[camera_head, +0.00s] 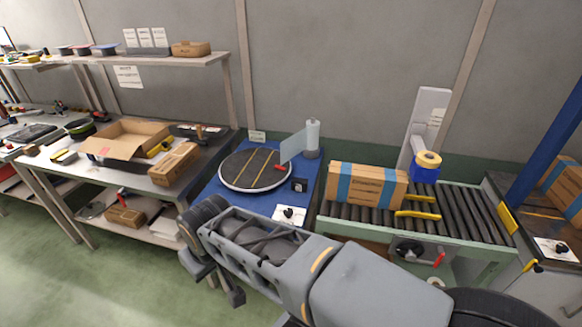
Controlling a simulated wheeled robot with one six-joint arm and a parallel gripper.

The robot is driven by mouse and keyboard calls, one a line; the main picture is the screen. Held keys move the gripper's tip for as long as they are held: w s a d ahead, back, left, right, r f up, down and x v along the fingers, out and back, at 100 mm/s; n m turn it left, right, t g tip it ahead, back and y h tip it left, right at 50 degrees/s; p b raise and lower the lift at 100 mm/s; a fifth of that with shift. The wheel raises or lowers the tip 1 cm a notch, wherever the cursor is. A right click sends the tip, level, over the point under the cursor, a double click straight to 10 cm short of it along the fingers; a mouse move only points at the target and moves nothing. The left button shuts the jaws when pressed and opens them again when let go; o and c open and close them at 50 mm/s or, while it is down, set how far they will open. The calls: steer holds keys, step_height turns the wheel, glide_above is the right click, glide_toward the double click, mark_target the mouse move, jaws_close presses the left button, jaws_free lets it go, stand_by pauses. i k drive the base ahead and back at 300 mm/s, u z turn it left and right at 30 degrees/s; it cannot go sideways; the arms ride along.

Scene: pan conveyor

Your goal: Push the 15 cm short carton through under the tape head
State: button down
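A brown carton (367,187) with two blue bands stands on the left part of the roller conveyor (465,210). The tape head (427,167), with a yellow and blue roll, hangs from a pale column (430,115) just right of the carton. The carton's right end is close to the tape head; whether it reaches under it I cannot tell. My gripper (214,280) is at the lower left, in front of the blue table and well left of the carton. Its fingers look apart, with nothing seen between them. It touches neither the carton nor the conveyor.
A second blue-banded carton (568,182) stands at the far right beyond a blue post (548,140). A round turntable (255,170) sits on the blue table.

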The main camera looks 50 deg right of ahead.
mark_target(384, 188)
steer(key=z, duration=0.3)
steer(key=i, duration=1.1)
steer(key=z, duration=0.6)
